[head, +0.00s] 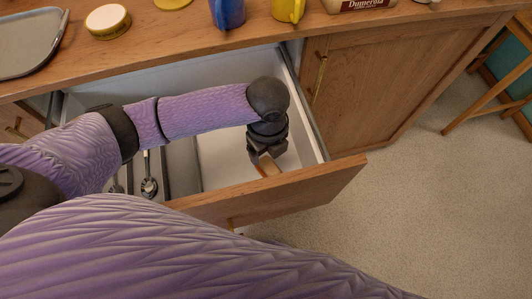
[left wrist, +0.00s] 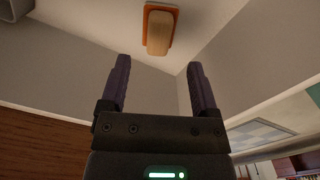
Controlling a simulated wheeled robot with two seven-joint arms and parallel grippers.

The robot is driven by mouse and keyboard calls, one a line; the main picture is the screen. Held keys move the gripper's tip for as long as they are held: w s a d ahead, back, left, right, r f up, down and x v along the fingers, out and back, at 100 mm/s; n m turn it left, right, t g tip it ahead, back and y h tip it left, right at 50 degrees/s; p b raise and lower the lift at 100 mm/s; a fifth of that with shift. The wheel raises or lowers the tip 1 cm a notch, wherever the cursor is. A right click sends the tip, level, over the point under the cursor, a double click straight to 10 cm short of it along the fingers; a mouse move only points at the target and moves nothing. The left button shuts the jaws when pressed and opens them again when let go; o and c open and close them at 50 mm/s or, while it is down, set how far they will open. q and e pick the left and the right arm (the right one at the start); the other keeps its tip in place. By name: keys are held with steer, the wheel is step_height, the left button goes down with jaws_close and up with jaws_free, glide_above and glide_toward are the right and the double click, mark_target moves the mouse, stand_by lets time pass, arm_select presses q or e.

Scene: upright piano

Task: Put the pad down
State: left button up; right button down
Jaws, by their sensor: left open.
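The pad (left wrist: 159,29), an orange base with a pale tan wooden handle, lies on the white floor of the open drawer (head: 222,157). In the head view the pad (head: 268,165) shows only in part, below the left gripper. My left gripper (head: 262,158) reaches down into the drawer's right part. In the left wrist view its two dark fingers (left wrist: 158,62) are open and empty, with the pad just beyond their tips and apart from them. My right gripper is not in view.
A cutlery tray with spoons (head: 149,186) fills the drawer's left part. The drawer's wooden front (head: 300,187) and side walls stand close to the gripper. Above, the counter holds a grey tray (head: 28,45), a round tin (head: 107,21), and blue (head: 228,12) and yellow mugs.

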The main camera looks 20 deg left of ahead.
mark_target(267, 163)
arm_select(q)
step_height(267, 163, up, 5)
steer(key=shift+f+p, duration=0.1)
steer(key=shift+p, duration=0.7)
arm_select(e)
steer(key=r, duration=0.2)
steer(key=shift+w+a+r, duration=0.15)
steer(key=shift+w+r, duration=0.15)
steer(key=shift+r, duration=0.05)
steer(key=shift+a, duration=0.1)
